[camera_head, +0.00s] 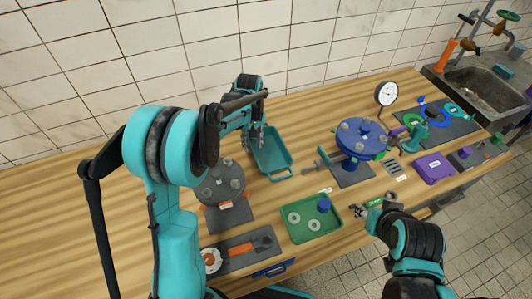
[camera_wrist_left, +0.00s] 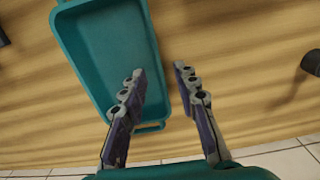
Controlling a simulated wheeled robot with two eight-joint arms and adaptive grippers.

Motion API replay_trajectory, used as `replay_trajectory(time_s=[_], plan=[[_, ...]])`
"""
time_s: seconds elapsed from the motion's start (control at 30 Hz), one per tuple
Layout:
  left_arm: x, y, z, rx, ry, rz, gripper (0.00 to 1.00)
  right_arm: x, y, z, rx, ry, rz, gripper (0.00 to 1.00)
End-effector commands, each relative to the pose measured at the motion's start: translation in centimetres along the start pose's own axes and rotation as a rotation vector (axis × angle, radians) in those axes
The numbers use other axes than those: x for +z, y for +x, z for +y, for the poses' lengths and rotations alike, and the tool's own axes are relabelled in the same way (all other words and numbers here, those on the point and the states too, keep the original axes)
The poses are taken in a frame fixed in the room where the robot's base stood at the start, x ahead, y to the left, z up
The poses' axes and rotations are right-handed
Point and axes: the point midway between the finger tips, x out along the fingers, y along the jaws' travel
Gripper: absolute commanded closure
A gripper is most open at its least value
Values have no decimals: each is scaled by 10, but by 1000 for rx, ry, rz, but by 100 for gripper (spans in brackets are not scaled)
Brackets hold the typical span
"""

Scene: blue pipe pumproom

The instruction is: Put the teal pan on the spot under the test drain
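The teal pan (camera_head: 279,160) lies on the wooden bench at the back middle, just left of the blue-topped pump fixture. It also fills the upper left of the left wrist view (camera_wrist_left: 100,50). My left gripper (camera_head: 256,137) is over the pan's far left part. In the wrist view it is open and empty (camera_wrist_left: 158,72), with one finger over the pan's wall and the other outside it. My right gripper (camera_head: 360,209) is by the right edge of the green tray; its fingers are too small to read. I cannot clearly identify the test drain or its spot.
The blue-topped fixture (camera_head: 361,138) stands right of the pan, and a grey flanged one (camera_head: 221,183) stands left. The green tray (camera_head: 311,236) holds rings and a blue part. A gauge (camera_head: 386,95), purple box (camera_head: 433,167) and sink (camera_head: 482,90) are farther right. The left bench is clear.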

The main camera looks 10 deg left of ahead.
Motion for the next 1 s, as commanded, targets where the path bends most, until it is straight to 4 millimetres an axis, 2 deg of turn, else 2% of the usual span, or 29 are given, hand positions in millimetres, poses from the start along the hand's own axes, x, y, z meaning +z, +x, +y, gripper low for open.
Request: replay_trajectory(time_s=[0.17, 0.4, 0.5, 0.67, 0.7, 0.8, 1.0], plan=[[-1, 18, 2, 0, 1, 1, 70, 5, 6, 0, 0, 0, 0, 60], [-2, 54, 6, 1, 1, 1, 70, 14, 19, 0, 0, 0, 0, 60], [-2, 60, 6, 1, 1, 1, 70, 14, 20, 0, 0, 0, 0, 60], [-2, 59, 6, 1, 1, 1, 70, 13, 19, 0, 0, 0, 0, 60], [-2, 59, 6, 1, 1, 1, 75, 13, 19, 0, 0, 0, 0, 60], [-2, 59, 6, 1, 1, 1, 100, 13, 19, 0, 0, 0, 0, 60], [-2, 59, 5, 0, 1, 1, 100, 13, 19, 0, 0, 0, 0, 60]])
